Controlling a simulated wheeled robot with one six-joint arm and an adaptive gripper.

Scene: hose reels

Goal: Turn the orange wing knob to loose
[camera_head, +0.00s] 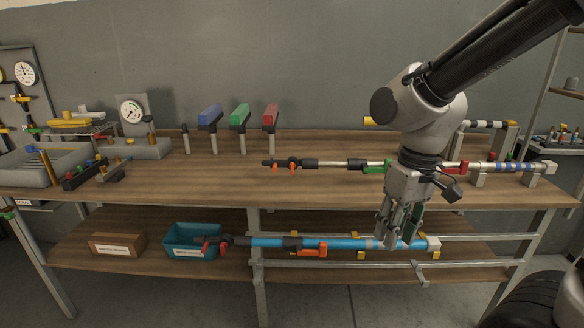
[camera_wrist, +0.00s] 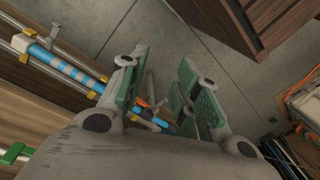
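Two small orange knobs (camera_head: 276,168) also show on the upper pole (camera_head: 335,163); which one is the wing knob I cannot tell. My gripper (camera_head: 398,236) points down in front of the blue pole's right part, right of the hanging orange part. In the wrist view my gripper (camera_wrist: 160,72) has its green-padded fingers apart with nothing held. Orange pieces (camera_wrist: 144,103) of the pole show between and behind the fingers, partly hidden.
A teal bin (camera_head: 190,236) and a brown box (camera_head: 117,244) stand on the lower shelf at left. Grey rails (camera_head: 350,265) run below the blue pole. The bench top (camera_head: 340,190) is above. Grey floor (camera_wrist: 200,30) is open beyond the shelf.

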